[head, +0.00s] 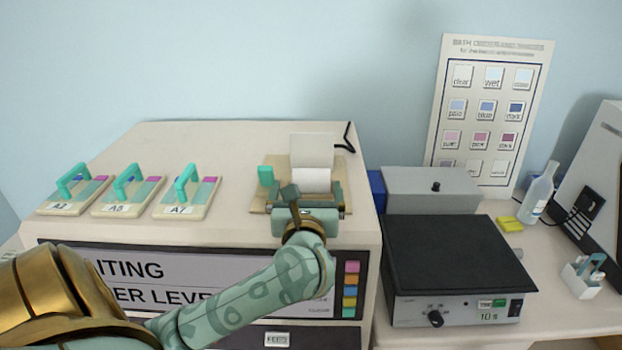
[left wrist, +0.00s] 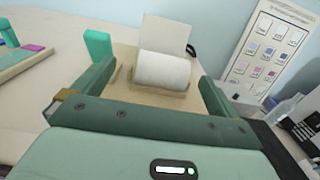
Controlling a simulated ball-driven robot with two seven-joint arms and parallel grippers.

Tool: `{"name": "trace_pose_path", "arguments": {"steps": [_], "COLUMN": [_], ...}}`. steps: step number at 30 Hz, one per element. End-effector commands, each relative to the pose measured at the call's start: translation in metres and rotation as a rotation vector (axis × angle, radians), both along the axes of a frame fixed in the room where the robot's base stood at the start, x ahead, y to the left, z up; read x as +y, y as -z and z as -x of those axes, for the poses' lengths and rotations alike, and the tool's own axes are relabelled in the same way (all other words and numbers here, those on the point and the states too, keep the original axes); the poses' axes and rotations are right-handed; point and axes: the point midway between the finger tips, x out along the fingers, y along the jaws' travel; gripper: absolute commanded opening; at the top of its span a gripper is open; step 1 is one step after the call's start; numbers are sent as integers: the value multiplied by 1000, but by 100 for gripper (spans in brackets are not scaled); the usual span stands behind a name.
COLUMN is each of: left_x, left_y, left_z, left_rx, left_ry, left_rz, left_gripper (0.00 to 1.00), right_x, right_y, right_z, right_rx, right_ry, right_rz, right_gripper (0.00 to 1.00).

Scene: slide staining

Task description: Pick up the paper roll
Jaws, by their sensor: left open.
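The white paper roll (head: 311,180) lies in a shallow wooden holder on top of the beige cabinet, with a white sheet or panel (head: 312,148) standing behind it. The roll also shows in the left wrist view (left wrist: 163,70), between and beyond my fingers. My left gripper (head: 306,200) is open just in front of the roll; it also shows in the left wrist view (left wrist: 153,85). Its fingers appear apart from the roll, one on each side. The lower front of the holder is partly hidden by the gripper in the head view. My right gripper is not in view.
A teal block (head: 265,176) stands close left of the roll. Several boards with teal handles, such as A7 (head: 188,195), lie at the left of the cabinet top. A black bent rod (head: 347,138) is at the back right. A black-topped device (head: 450,255) stands to the right.

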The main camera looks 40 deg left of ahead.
Motion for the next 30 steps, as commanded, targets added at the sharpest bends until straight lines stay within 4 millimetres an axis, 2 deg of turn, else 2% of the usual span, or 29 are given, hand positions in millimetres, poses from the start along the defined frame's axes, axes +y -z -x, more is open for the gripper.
{"name": "trace_pose_path", "arguments": {"steps": [8, 15, 24, 27, 30], "left_x": [17, 36, 40, 40, 40], "left_y": [0, 2, 3, 3, 3], "left_z": [-22, -55, -60, -60, -60], "left_rx": [-1, 0, 0, 0, 0], "left_ry": [-1, -1, 0, 0, 0], "left_rz": [-1, -3, 0, 0, 0], "left_gripper": [98, 98, 98, 70, 47], "right_x": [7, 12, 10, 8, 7], "right_y": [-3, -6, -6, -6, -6], "right_z": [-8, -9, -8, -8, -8], "right_rx": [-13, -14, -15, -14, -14], "right_ry": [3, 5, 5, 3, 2], "right_rz": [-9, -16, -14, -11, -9], "right_gripper": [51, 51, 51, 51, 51]}}
